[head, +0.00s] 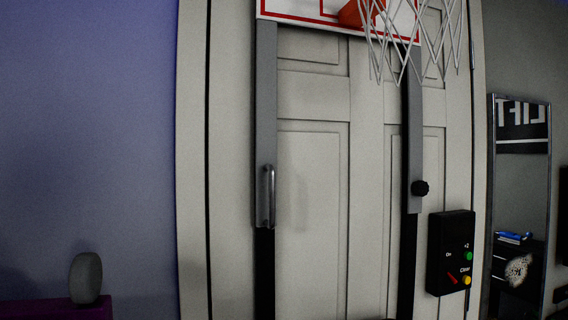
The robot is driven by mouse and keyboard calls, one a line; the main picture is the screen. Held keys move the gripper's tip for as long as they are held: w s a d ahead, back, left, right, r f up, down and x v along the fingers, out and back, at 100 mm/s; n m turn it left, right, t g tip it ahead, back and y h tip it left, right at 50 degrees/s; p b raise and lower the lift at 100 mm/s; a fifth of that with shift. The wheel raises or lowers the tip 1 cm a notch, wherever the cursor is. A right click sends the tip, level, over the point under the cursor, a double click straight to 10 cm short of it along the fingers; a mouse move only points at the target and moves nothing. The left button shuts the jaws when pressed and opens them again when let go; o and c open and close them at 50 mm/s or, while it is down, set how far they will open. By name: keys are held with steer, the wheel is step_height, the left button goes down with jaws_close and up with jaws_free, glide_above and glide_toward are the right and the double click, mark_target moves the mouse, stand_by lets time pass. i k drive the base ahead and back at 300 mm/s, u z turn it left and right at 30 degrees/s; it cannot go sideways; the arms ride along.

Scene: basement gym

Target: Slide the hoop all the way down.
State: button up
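The basketball hoop shows only in its lower part at the top of the head view: a white backboard (290,9) with red lines and a white net (400,45) hanging in front. The rim is mostly out of frame. Two grey sleeves hold the board, the left one (266,110) and the right one (414,140), over black rails (264,275) on a pale panelled door. A metal handle (268,196) is on the left sleeve. A black knob (420,188) is on the right sleeve. My gripper is not in view.
A black control box (451,250) with green and yellow buttons and a red switch is right of the right rail. A mirror (522,190) stands farther right. A grey rounded object (86,278) sits on a purple surface (60,310) at lower left.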

mark_target(395, 21)
steer(key=u, duration=0.15)
steer(key=k, duration=0.35)
steer(key=u, duration=1.05)
